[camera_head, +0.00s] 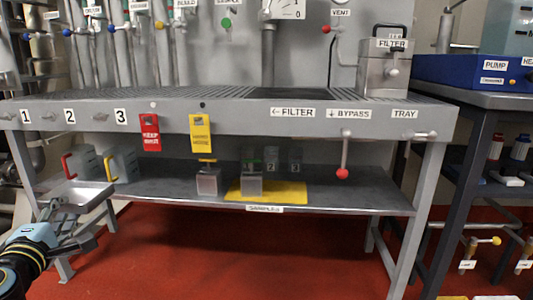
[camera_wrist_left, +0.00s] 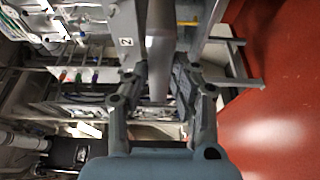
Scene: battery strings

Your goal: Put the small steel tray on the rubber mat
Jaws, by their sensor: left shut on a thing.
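The small steel tray (camera_head: 84,194) is a shallow grey metal dish, held in the air at the left, in front of the bench's left end. My left gripper (camera_head: 58,218) is shut on its near edge. In the left wrist view the tray (camera_wrist_left: 159,50) shows nearly edge-on between the fingers (camera_wrist_left: 160,70). A flat dark patch (camera_head: 290,93), which looks like the rubber mat, lies on the bench top right of centre, well away from the tray. My right gripper is in neither view.
The lower shelf (camera_head: 330,195) holds a yellow mat (camera_head: 285,192), small steel containers and red- and yellow-handled containers. A steel FILTER canister (camera_head: 384,75) stands right of the dark patch. A red-knobbed lever (camera_head: 343,160) hangs from the bench front. A pipe (camera_head: 268,65) rises behind the patch.

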